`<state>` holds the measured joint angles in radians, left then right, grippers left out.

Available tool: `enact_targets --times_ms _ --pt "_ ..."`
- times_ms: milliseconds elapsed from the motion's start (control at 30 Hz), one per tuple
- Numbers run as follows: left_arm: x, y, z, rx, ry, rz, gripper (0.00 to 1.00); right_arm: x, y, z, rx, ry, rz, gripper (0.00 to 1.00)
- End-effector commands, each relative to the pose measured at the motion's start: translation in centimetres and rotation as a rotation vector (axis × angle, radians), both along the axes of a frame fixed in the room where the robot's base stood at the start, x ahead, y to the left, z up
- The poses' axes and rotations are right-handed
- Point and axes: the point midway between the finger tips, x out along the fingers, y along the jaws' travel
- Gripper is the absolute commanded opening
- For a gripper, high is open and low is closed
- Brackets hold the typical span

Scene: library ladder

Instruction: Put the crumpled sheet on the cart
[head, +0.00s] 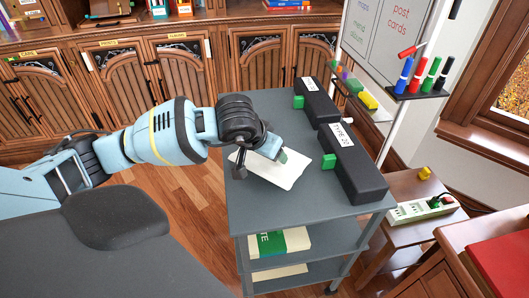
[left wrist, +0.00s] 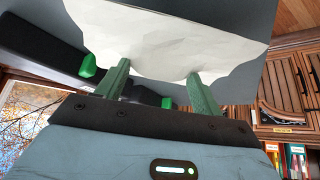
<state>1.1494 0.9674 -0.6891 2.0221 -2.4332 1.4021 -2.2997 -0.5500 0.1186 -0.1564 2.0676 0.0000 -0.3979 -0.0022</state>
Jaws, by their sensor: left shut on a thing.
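The crumpled sheet (head: 279,173) is a white, creased piece of paper over the top of the grey cart (head: 262,213). My left gripper (head: 270,154) reaches in from the left and is shut on the sheet near its far edge. In the left wrist view the sheet (left wrist: 165,38) spreads out beyond the green fingers of the gripper (left wrist: 160,76). The sheet is very low over the cart top; I cannot tell whether it touches. My right gripper is not in view.
Two long black boxes (head: 354,170) with green tabs stand along the cart's right side. The front left of the cart top is bare. A green and white item (head: 278,243) lies on a lower shelf. A whiteboard stand (head: 392,130) with markers stands at right.

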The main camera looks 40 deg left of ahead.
Motion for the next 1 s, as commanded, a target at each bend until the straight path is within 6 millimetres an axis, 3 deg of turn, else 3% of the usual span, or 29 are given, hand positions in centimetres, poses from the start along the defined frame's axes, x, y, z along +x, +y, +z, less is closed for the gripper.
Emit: enact_targets --times_ms 200,467,733,1000 --pt "1.4 2.2 -0.2 0.0 0.0 0.001 0.46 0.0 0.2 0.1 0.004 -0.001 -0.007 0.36" --pt "1.5 2.4 -0.6 0.0 0.001 0.0 0.46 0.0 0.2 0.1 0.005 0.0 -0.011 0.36" --pt "1.5 2.3 -3.7 0.0 0.003 0.0 0.46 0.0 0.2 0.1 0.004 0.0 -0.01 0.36" --pt "1.5 2.4 -3.8 0.001 0.0 0.0 0.46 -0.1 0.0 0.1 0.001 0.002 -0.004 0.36"
